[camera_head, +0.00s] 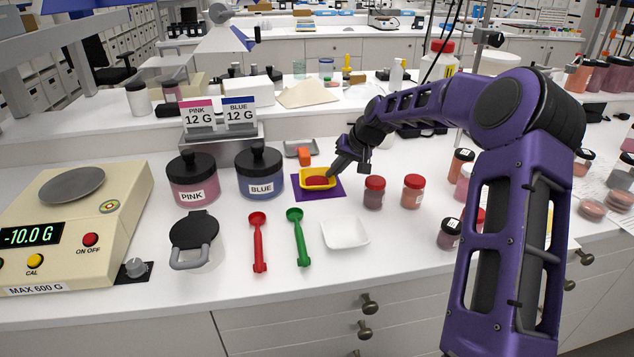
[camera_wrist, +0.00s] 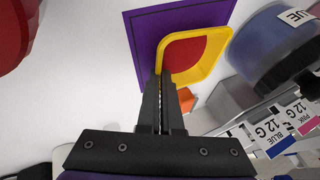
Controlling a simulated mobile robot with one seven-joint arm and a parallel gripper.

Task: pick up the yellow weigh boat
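The yellow weigh boat (camera_head: 307,184) holds red powder and shows over the purple mat (camera_head: 320,195) on the white bench. I cannot tell whether it rests on the mat or is slightly above it. My gripper (camera_head: 333,172) reaches it from the right. In the wrist view, the two dark fingers (camera_wrist: 161,76) are close together, with their tips at the near rim of the yellow weigh boat (camera_wrist: 215,65). They appear shut on that rim, though the tips partly hide the contact. The purple mat (camera_wrist: 143,50) lies beyond.
Blue (camera_head: 261,175) and pink (camera_head: 193,180) jars stand left of the mat. An orange block (camera_head: 304,156) and a grey tray (camera_head: 301,146) are behind it. Red-lidded jars (camera_head: 374,194) stand right. A white weigh boat (camera_head: 345,234) and red (camera_head: 258,243) and green (camera_head: 299,238) scoops lie in front.

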